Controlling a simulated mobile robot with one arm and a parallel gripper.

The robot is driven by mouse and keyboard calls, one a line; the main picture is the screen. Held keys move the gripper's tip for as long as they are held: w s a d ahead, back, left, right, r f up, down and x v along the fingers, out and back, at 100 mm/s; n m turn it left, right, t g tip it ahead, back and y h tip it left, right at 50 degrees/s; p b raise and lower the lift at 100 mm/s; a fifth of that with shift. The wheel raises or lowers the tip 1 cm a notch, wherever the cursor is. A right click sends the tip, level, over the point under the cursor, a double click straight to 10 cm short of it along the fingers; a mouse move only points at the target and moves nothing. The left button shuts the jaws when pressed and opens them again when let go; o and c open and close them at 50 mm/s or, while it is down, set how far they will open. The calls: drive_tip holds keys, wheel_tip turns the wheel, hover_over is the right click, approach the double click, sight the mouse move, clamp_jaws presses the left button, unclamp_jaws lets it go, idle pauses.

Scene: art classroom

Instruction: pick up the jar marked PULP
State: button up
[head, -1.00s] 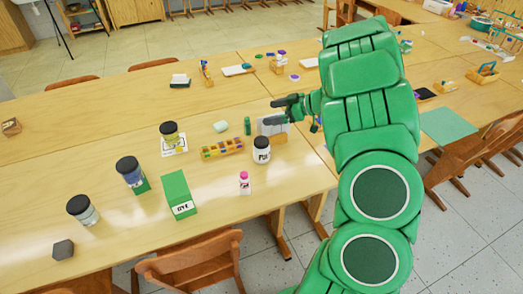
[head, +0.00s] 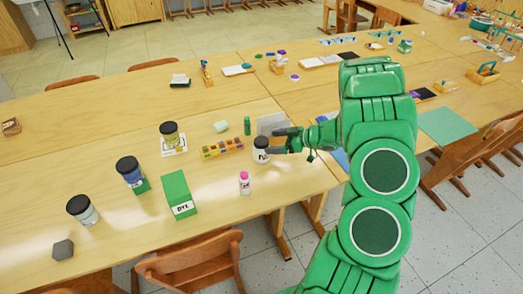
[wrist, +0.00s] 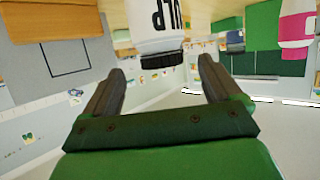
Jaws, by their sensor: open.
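The PULP jar (head: 261,156) is white with a black lid and stands upright on the table's right part. Its lettering is partly hidden in the head view. In the wrist view the jar (wrist: 156,22) appears upside down at top centre, its dark lid (wrist: 162,61) in the gap between the fingertips. My gripper (head: 279,142) is open, at the jar's right side and near its lid. In the wrist view my gripper (wrist: 161,67) shows two separated fingers with nothing clamped. I cannot tell whether a finger touches the jar.
A pink-capped bottle (head: 244,183), a paint tray (head: 221,148) and a green cylinder (head: 247,125) stand near the jar. A grey-white panel (head: 271,123) is just behind it. A green DYE box (head: 178,195) and other dark-lidded jars (head: 131,172) stand farther left.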

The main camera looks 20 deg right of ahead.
sight(257, 143)
drive_tip(key=shift+x, duration=3.95)
drive_tip(key=shift+s+a+r, duration=0.1)
drive_tip(key=shift+a, duration=0.05)
drive_tip(key=shift+c, duration=0.3)
drive_tip(key=c, duration=1.2)
drive_tip(key=shift+c, duration=0.2)
